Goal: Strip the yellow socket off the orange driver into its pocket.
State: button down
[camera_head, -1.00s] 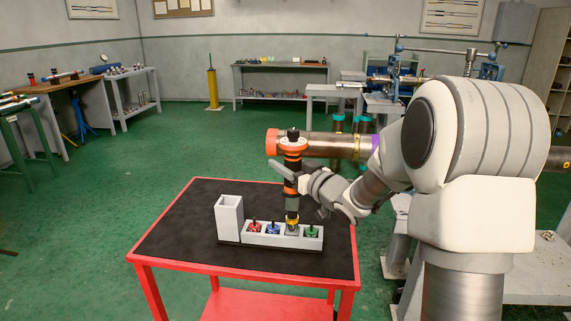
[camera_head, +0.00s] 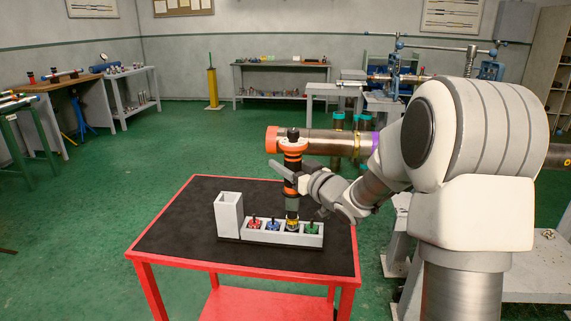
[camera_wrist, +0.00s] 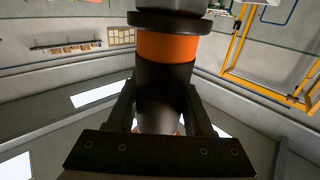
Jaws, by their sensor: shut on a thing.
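The orange driver (camera_head: 292,146) stands upright, with a black knob on top, an orange upper body and a dark lower shaft. My gripper (camera_head: 291,178) is shut on its middle. In the wrist view the driver's dark barrel and orange band (camera_wrist: 167,46) rise between my fingers. The yellow socket (camera_head: 292,225) is at the driver's lower end, at a pocket of the grey rack (camera_head: 268,238), between the blue and green sockets. Whether it is fully seated or still joined to the driver cannot be told.
Red (camera_head: 255,223), blue (camera_head: 272,225) and green (camera_head: 311,228) sockets stand in the rack. A tall grey open box (camera_head: 229,214) adjoins its left end. The red-framed table (camera_head: 170,240) has a bare black top on the left. A large pipe (camera_head: 325,144) runs behind the driver.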

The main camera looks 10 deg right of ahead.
jog(key=shift+f+b, duration=1.35)
jog(key=shift+f, duration=0.3)
dwell(1.5)
jog(key=shift+r, duration=0.15)
